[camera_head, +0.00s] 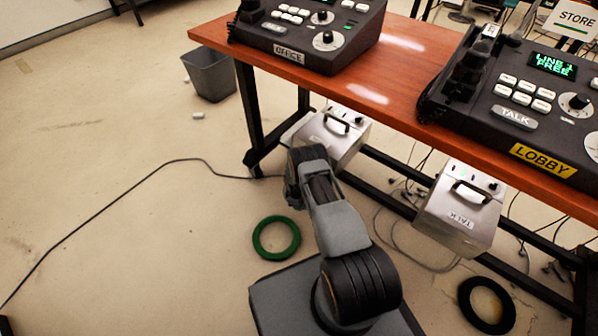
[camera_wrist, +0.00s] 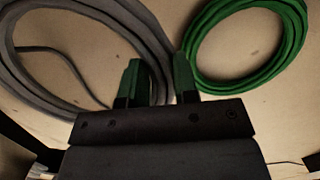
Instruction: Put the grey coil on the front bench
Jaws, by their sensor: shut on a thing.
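The grey coil (camera_wrist: 75,8) fills the upper left of the wrist view, and its right side runs between the green-tipped fingers of my gripper (camera_wrist: 160,75). The gripper is shut on that part of the coil. In the head view my arm hides the gripper, and I cannot make out the grey coil there. A bench with an orange-brown top (camera_head: 408,75) stands ahead and to the right; I cannot tell from a label whether it is the front bench.
A green coil (camera_head: 259,246) lies on the floor; it also shows in the wrist view (camera_wrist: 196,58). A black coil (camera_head: 465,308) lies at lower right. The OFFICE phone (camera_head: 300,58) and LOBBY phone (camera_head: 490,125) occupy the bench, with bare top between them. Metal boxes (camera_head: 462,212) hang below its edge.

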